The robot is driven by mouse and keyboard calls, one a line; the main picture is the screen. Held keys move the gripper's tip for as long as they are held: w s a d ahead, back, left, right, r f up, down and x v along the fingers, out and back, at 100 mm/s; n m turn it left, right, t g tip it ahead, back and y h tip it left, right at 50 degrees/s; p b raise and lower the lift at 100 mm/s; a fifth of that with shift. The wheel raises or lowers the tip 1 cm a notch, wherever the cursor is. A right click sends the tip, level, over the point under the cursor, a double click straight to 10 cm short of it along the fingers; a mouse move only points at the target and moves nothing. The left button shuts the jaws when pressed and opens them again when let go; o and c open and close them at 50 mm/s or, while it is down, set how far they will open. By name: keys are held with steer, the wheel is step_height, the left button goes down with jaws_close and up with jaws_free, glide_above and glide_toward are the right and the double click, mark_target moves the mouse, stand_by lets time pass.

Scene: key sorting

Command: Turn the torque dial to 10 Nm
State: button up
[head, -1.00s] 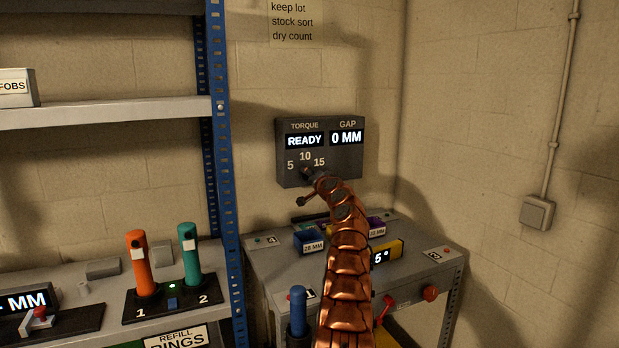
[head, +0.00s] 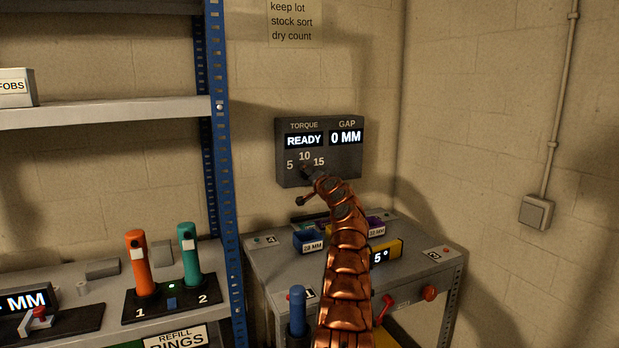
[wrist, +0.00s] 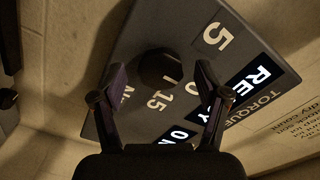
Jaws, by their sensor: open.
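The torque dial (wrist: 157,68) is a dark round knob on the dark wall panel (head: 349,166), below the numbers 5, 10 and 15. In the wrist view a pale mark shows on the dial, but I cannot tell for sure which number it points to. My gripper (wrist: 160,72) is open, with one finger on each side of the dial in that view; whether they touch it is not clear. In the head view my gripper (head: 309,183) is in front of the dial and mostly hides it. The panel's displays read READY under TORQUE and 0 MM under GAP.
Below the panel stands a grey bench (head: 275,262) with small bins, a yellow display box (head: 386,252) and a red lever. A blue shelf post (head: 222,180) rises to the left.

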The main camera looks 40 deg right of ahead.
steer(key=shift+s+a+r, duration=0.1)
steer(key=shift+s+a, duration=0.05)
steer(key=shift+s, duration=0.2)
steer(key=v, duration=0.6)
steer(key=shift+s, duration=0.35)
stand_by(0.7)
stand_by(0.7)
